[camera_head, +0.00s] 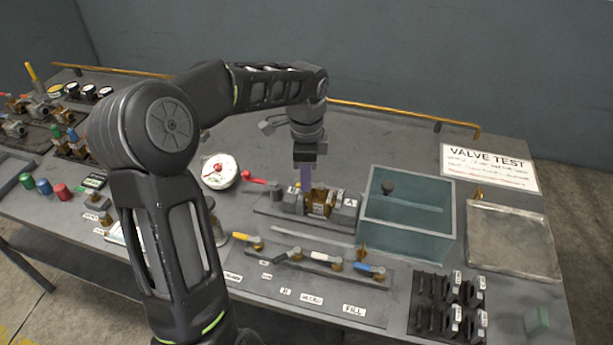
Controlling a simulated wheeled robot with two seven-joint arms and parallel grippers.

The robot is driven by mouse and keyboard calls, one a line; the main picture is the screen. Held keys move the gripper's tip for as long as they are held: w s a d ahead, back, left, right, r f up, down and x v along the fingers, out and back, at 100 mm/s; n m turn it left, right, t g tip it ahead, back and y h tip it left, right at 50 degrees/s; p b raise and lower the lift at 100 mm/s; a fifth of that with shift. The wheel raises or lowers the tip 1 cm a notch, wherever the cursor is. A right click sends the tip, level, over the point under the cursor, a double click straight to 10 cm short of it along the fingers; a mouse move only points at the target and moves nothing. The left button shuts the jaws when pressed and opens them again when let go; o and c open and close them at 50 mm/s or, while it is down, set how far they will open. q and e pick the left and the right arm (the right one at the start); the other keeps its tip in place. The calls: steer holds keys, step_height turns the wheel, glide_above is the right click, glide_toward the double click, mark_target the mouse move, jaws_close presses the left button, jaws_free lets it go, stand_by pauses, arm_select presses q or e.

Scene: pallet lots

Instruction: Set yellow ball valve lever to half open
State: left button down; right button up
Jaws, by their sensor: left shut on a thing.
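A row of small ball valves stands at the front middle of the bench. Its yellow lever (242,237) is at the left end, beside a brass valve body. My left gripper (306,176) reaches down behind this row, over a clamp fixture (347,212) with a brass valve (321,200). The gripper is apart from the yellow lever. My right gripper is not in view.
A teal open tank (408,240) stands right of the fixture. A grey tray (512,240) and black holders (447,305) are farther right. A white gauge (220,171) and red lever (254,178) lie left. The bench behind the fixture is clear.

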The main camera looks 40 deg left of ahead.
arm_select(q)
steer(key=shift+s+d+n+b, duration=0.2)
steer(key=shift+d+n+b, duration=0.05)
steer(key=shift+n, duration=0.8)
steer(key=shift+s+d+n+b, duration=0.2)
steer(key=shift+n+b, duration=0.05)
steer(key=shift+n, duration=0.75)
steer(key=shift+s+d+n+b, duration=0.2)
steer(key=shift+d+n+b, duration=0.05)
steer(key=shift+n, duration=0.8)
steer(key=c, duration=1.5)
jaws_free()
steer(key=shift+o, duration=0.2)
step_height(320, 180, up, 8)
steer(key=shift+f, duration=0.15)
